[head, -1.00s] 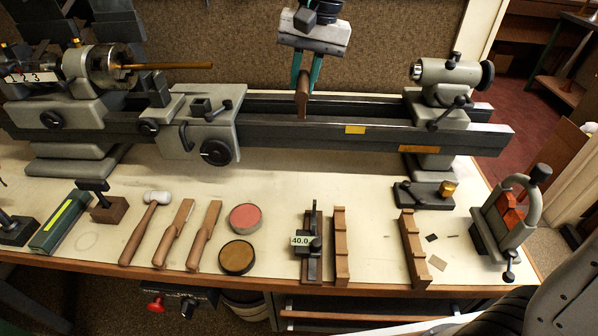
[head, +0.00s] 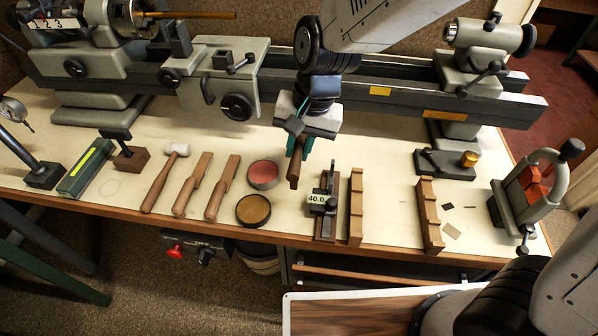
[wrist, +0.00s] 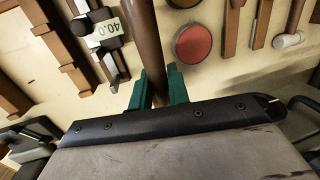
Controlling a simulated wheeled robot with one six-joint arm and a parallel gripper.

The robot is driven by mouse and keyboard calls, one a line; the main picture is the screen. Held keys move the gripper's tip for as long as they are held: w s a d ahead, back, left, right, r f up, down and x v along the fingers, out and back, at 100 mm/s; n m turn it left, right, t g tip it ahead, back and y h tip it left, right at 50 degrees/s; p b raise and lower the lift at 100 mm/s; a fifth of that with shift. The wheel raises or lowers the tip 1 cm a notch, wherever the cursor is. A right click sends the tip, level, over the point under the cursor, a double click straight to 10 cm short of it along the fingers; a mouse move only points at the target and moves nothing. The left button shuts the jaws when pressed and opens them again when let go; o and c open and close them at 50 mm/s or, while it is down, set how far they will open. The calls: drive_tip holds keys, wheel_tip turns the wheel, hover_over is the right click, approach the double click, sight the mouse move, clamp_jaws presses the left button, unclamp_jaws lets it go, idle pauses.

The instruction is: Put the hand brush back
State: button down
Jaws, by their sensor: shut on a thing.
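My gripper (head: 298,148), with green fingers, is shut on a brown wooden piece, taken as the hand brush (head: 294,172). It hangs roughly upright above the bench, just left of the gauge labelled 40.0 (head: 323,208). In the wrist view the brush (wrist: 145,40) is a long brown bar between the green fingers (wrist: 158,88). Its bristles cannot be made out. Whether its lower end touches the bench is unclear.
A pink-topped round tin (head: 264,174) and an amber one (head: 253,210) stand left of the brush. Notched wooden racks (head: 356,208) (head: 431,215) stand to the right, with clear bench between them. The lathe bed (head: 400,92) runs behind. A mallet (head: 163,180) lies left.

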drive_tip(key=shift+d+x, duration=0.25)
drive_tip(key=shift+x, duration=0.85)
drive_tip(key=shift+d+x, duration=0.2)
drive_tip(key=shift+x, duration=0.95)
drive_tip(key=shift+d+x, duration=0.25)
drive_tip(key=shift+x, duration=0.85)
drive_tip(key=shift+f, duration=0.2)
drive_tip(key=c, duration=1.3)
unclamp_jaws()
drive_tip(key=shift+c, duration=0.2)
drive_tip(key=v, duration=1.2)
drive_tip(key=shift+r, duration=0.15)
